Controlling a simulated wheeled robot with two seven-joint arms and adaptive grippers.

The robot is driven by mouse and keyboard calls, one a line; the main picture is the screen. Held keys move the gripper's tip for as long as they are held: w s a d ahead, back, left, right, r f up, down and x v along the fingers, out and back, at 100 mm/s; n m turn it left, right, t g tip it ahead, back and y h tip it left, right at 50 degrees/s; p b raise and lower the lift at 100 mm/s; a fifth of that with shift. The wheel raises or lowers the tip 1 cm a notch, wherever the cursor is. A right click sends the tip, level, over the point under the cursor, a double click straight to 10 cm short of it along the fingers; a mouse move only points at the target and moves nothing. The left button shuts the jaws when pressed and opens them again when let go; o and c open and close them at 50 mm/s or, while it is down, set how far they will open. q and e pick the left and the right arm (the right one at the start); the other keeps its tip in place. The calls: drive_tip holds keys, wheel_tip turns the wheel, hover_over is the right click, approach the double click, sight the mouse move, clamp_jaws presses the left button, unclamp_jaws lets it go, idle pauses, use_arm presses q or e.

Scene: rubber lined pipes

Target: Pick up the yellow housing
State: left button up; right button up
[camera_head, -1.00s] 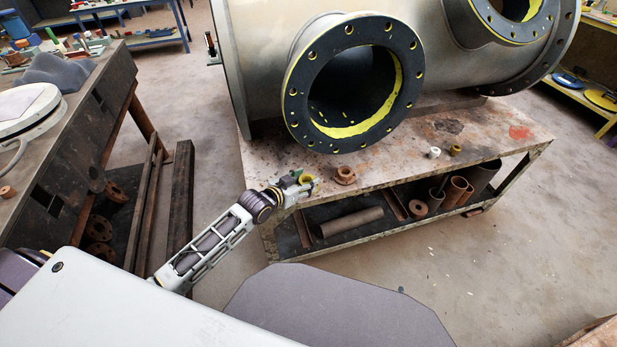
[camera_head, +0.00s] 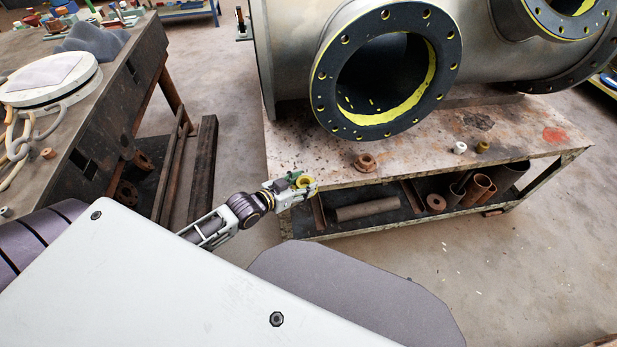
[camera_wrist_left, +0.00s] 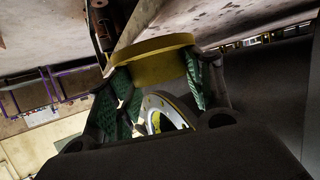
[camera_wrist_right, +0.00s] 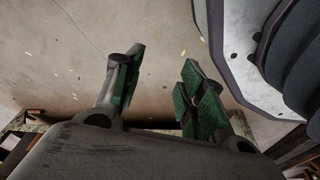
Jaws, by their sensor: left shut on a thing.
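The yellow housing (camera_wrist_left: 156,62) is a round, short yellow piece. In the left wrist view it sits between the green-padded fingers of my left gripper (camera_wrist_left: 150,88), which is shut on it. In the head view the left gripper (camera_head: 302,187) holds the yellow housing (camera_head: 304,181) off the front left edge of the pipe bench. My right gripper (camera_wrist_right: 158,85) shows only in the right wrist view. Its fingers are apart with nothing between them, over bare floor.
The rusty bench (camera_head: 400,157) carries a large flanged pipe (camera_head: 385,72). A rusty flanged part (camera_head: 365,162), a white ring (camera_head: 460,147) and a small brass-coloured piece (camera_head: 483,147) stand on its top. A dark workbench (camera_head: 100,95) is at the left; floor lies between.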

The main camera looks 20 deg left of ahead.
sight(298, 187)
use_arm(q)
drive_tip(key=shift+s+a+r, duration=0.1)
drive_tip(key=shift+s+a, duration=0.2)
drive_tip(key=shift+s, duration=0.4)
drive_tip(key=shift+s+a, duration=0.25)
drive_tip(key=shift+s, duration=0.45)
drive_tip(key=shift+s+a, duration=0.2)
drive_tip(key=shift+s, duration=0.4)
use_arm(e)
drive_tip(key=shift+s+d+f, duration=0.25)
drive_tip(key=shift+d+f, duration=0.05)
drive_tip(key=shift+f, duration=0.15)
drive_tip(key=shift+s+d+f, duration=0.25)
drive_tip(key=shift+f, duration=0.15)
drive_tip(key=shift+w+r, duration=0.1)
drive_tip(key=shift+w, duration=0.05)
